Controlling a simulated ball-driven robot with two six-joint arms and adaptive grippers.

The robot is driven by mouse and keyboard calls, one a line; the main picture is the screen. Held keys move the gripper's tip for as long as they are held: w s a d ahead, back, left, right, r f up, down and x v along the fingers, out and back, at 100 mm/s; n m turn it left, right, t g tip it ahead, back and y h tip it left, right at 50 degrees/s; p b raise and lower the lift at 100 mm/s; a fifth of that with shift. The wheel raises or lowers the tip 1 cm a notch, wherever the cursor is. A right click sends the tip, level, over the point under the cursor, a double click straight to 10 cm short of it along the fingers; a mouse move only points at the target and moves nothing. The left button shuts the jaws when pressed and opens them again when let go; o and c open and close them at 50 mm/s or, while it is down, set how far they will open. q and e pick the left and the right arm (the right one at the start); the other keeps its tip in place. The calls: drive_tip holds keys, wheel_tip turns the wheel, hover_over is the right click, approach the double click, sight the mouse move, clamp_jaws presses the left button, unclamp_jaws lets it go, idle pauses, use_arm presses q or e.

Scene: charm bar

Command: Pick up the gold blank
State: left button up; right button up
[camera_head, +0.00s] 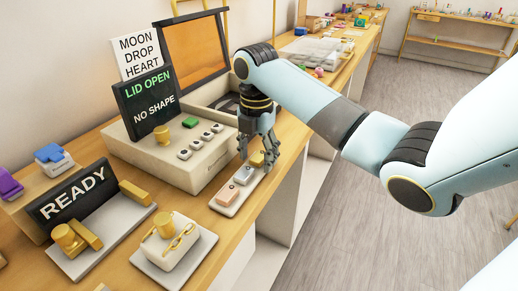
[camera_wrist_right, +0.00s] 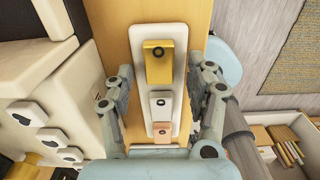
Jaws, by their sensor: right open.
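The gold blank (camera_head: 256,159) lies at the far end of a narrow white tray (camera_head: 227,209) on the counter. In the right wrist view the gold blank (camera_wrist_right: 158,68) is a flat gold block with a dark round hole, above a silver blank (camera_wrist_right: 160,103) and a copper-pink blank (camera_wrist_right: 161,131). My right gripper (camera_head: 257,150) points down over the gold blank. In the wrist view its fingers (camera_wrist_right: 168,78) are spread on either side of the tray, apart from the blank. It is open and empty. My left gripper is not in view.
A READY sign (camera_head: 72,199) and a gold-handled press (camera_head: 172,245) stand nearer. The floor lies to the right.

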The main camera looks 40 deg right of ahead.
drive_tip(key=shift+c, duration=0.4)
clamp_jaws()
drive_tip(key=shift+r, duration=0.1)
